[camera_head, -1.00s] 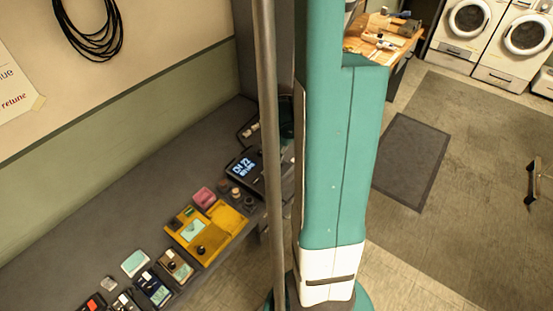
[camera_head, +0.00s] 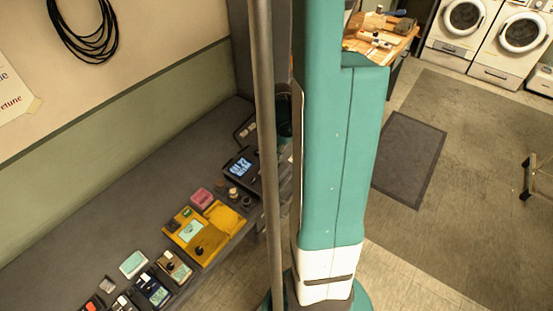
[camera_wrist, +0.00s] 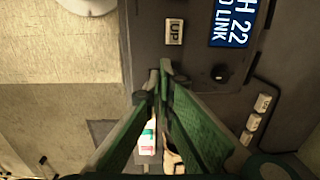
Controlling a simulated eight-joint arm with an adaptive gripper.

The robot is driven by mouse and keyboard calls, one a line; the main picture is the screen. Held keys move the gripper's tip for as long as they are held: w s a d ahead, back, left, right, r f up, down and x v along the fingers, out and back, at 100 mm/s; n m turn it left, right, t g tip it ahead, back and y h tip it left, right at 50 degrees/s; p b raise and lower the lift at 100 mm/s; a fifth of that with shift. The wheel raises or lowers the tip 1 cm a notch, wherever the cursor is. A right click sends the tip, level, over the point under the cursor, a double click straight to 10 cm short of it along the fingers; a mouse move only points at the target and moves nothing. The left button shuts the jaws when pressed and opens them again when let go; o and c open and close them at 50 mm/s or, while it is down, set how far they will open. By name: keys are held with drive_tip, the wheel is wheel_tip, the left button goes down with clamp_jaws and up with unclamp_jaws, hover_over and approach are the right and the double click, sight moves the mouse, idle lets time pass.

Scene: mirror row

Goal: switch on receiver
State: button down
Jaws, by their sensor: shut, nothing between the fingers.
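The receiver, a dark device with a lit blue screen (camera_head: 241,167), stands on the grey bench beside the pole. In the wrist view part of its screen (camera_wrist: 236,22) shows the cut-off text "H 22" and "O LINK". A pale switch-like piece marked "UP" (camera_wrist: 174,31) and a small black knob (camera_wrist: 220,73) are near the screen. My gripper (camera_wrist: 165,68) has its green fingers together and empty, tips below the "UP" piece in the picture. Whether the tips touch the surface I cannot tell. In the head view my teal body hides most of the arm.
A yellow case (camera_head: 224,218), a pink block (camera_head: 201,198) and several small devices stand along the bench. A dark unit with white pieces (camera_head: 246,129) is behind the receiver. In the wrist view several white pieces (camera_wrist: 253,122) sit at the right.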

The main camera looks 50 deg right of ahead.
wheel_tip(320, 180, up, 13)
drive_tip(key=w+p, duration=0.1)
drive_tip(key=p, duration=0.2)
drive_tip(key=shift+w, duration=0.4)
idle(0.7)
drive_tip(key=w+a+r+n+t, duration=0.1)
drive_tip(key=w+a+r+n, duration=0.15)
drive_tip(key=a, duration=0.45)
drive_tip(key=w+a+r+n+t+h+b, duration=0.1)
drive_tip(key=a+r+n, duration=0.25)
drive_tip(key=a, duration=0.25)
drive_tip(key=w+a+r+n+t, duration=0.1)
drive_tip(key=w+a+r+n, duration=0.2)
drive_tip(key=a, duration=0.4)
drive_tip(key=s+a+r+n+t, duration=0.1)
drive_tip(key=s+a+n, duration=0.1)
drive_tip(key=a, duration=0.4)
drive_tip(key=s+a+r+n+t, duration=0.1)
drive_tip(key=s+a+r+n, duration=0.1)
drive_tip(key=a+n, duration=0.2)
drive_tip(key=s+a+r+n+t+y+b, duration=0.1)
drive_tip(key=s+a+r+n, duration=0.1)
drive_tip(key=a, duration=0.6)
drive_tip(key=shift+a+n+t, duration=0.25)
drive_tip(key=shift+n+t, duration=0.05)
drive_tip(key=shift+n, duration=0.2)
